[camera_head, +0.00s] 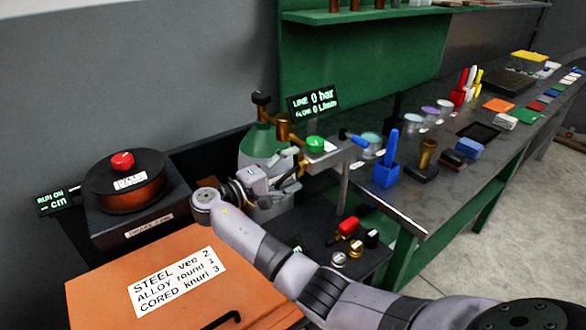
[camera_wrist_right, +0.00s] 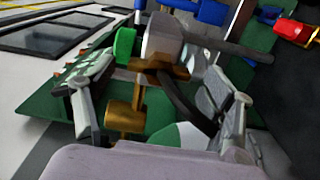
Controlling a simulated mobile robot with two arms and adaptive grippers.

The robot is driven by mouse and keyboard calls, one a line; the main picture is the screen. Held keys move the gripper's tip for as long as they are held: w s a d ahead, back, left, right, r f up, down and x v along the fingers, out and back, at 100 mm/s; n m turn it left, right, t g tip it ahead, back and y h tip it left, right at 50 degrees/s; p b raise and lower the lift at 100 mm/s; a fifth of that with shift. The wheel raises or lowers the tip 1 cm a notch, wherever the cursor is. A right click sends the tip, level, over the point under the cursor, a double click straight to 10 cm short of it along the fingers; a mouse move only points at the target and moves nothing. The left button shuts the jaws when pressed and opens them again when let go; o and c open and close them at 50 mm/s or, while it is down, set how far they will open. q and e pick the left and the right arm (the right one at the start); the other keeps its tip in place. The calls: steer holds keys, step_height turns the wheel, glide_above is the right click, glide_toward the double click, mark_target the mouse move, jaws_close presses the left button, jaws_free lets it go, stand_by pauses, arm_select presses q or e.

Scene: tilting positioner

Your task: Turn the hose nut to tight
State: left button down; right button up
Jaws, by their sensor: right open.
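My right gripper (camera_head: 293,169) reaches the green-topped gas cylinder (camera_head: 262,142) and its brass regulator (camera_head: 283,126). In the right wrist view its two grey fingers stand apart, with brass fittings (camera_wrist_right: 126,117) between them. A brass collar (camera_wrist_right: 158,70) sits beside a pale grey block and a dark hose (camera_wrist_right: 183,98). I take this collar for the hose nut, but cannot be sure. No finger clearly touches it. A green knob (camera_head: 315,144) shows near the regulator. My left gripper is out of view.
A display (camera_head: 312,101) reads 0 bar and 0 L/min. A grey bench (camera_head: 440,165) with cups and trays stretches right. A blue holder (camera_head: 386,173) stands at its near edge. A spool box (camera_head: 135,215) and an orange panel (camera_head: 110,290) lie left. Small fittings (camera_head: 348,229) sit below.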

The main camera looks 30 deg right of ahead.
steer(key=a, duration=1.1)
steer(key=shift+s+a, duration=0.2)
steer(key=shift+s, duration=0.2)
